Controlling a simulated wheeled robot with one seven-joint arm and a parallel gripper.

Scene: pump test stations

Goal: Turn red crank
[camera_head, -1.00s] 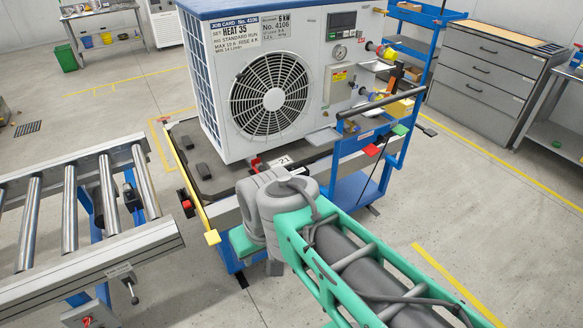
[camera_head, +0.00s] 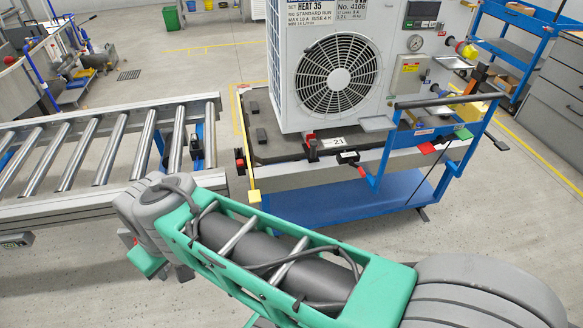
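No part can be made out for sure as a red crank. A small red part with a black body (camera_head: 312,148) sits on the front edge of the cart, left of the label 21. A red knob (camera_head: 240,161) is at the cart's left corner. Another red part, beside a yellow one (camera_head: 461,47), is on the right side of the heat pump unit (camera_head: 335,75). My green and grey arm crosses the foreground from lower right to left. My gripper is out of view, so its state does not show.
The wheeled blue cart (camera_head: 330,200) carries the unit and has a dark push bar (camera_head: 448,100) on its right. A roller conveyor (camera_head: 100,205) stands at the left, close to my arm. Grey drawers (camera_head: 560,95) stand at the right. Floor at lower right is clear.

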